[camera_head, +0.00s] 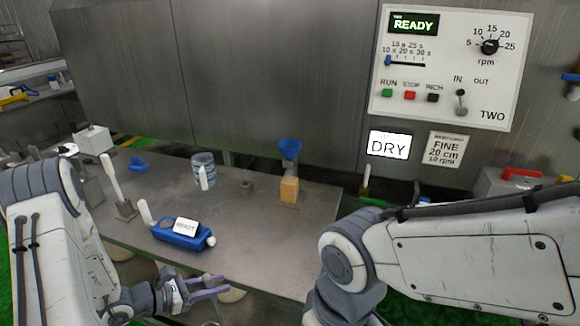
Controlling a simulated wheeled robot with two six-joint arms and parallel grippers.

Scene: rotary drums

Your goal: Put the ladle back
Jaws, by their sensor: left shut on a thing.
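My left gripper (207,287) is low in front of the table's front edge, below the blue box. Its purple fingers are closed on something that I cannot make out. I cannot pick out the ladle for certain. A pale upright handle (110,178) stands in a small grey block (126,210) at the left of the table. My right arm fills the lower right, and its gripper is out of view.
A control panel (450,65) reading READY hangs behind. The table's front middle is clear.

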